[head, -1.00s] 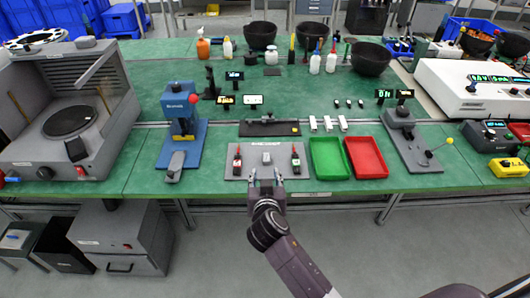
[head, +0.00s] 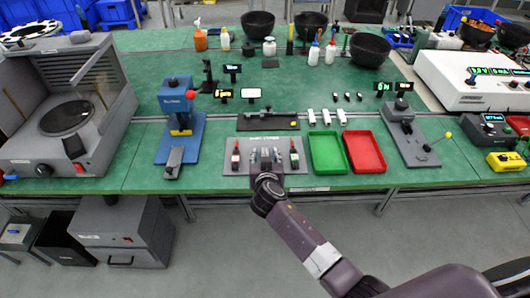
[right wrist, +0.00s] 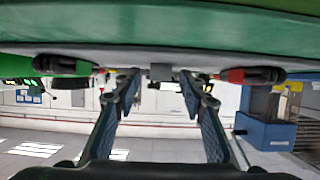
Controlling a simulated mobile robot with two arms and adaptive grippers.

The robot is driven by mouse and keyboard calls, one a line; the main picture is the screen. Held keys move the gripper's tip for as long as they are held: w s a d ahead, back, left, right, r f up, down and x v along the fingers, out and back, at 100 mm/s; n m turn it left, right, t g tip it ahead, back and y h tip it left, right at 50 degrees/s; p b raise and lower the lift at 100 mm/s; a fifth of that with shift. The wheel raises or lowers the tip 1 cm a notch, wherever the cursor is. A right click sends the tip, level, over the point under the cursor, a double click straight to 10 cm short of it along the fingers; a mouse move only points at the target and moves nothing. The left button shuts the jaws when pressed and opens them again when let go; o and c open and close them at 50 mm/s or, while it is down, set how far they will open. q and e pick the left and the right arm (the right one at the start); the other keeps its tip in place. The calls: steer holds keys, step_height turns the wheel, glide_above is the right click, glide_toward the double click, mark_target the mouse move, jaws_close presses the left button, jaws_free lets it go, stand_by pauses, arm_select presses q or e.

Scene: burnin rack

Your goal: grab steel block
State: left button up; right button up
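The small grey steel block (right wrist: 160,72) shows in the right wrist view against the grey plate, between my right fingertips, with a gap visible on each side. In the head view my right gripper (head: 266,160) is over the middle of the grey plate (head: 236,171) and mostly covers the block. My right gripper (right wrist: 160,83) is open, with its two fingers apart on either side of the block. I cannot tell how deep the fingers reach around it. My left gripper is not in view.
A green tray (head: 327,171) and red tray (head: 366,169) lie to the right. A blue press (head: 178,105) stands to the left. A black fixture (head: 267,122) is behind the plate.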

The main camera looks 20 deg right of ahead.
steer(key=shift+w+f, duration=0.1)
steer(key=shift+w, duration=0.05)
steer(key=shift+c, duration=0.2)
jaws_close()
